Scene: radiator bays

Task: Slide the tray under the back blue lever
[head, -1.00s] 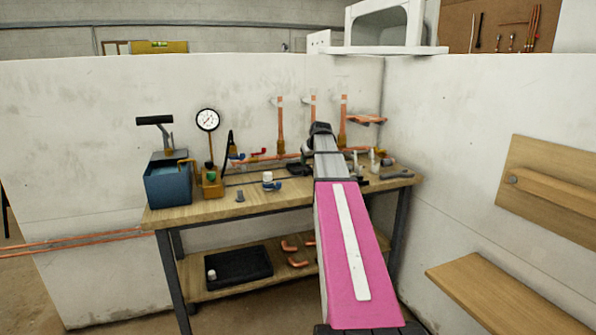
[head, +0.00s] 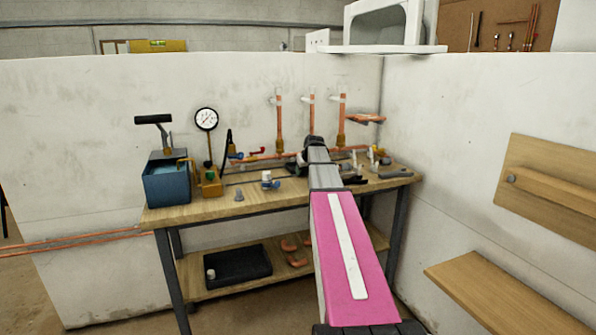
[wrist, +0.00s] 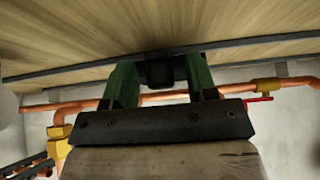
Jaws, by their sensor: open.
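A black tray (head: 238,266) lies on the lower shelf of the bench, with a small pale cylinder at its left side. A blue lever (head: 236,156) sits at the back of the bench top by the copper pipe, left of a red lever (head: 256,152). Another small blue lever (head: 272,185) is on a white-topped fitting nearer the front. My gripper (head: 313,143) is over the back of the bench, right of these levers and well above the tray. In the wrist view its green fingers (wrist: 160,80) are apart, with a dark block showing between or behind them.
A blue container (head: 167,185) and a pressure gauge (head: 206,120) stand on the left of the bench. Upright copper pipes (head: 279,120) rise along the back wall. Loose copper elbows (head: 290,246) lie beside the tray. A wooden shelf (head: 500,295) is at right.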

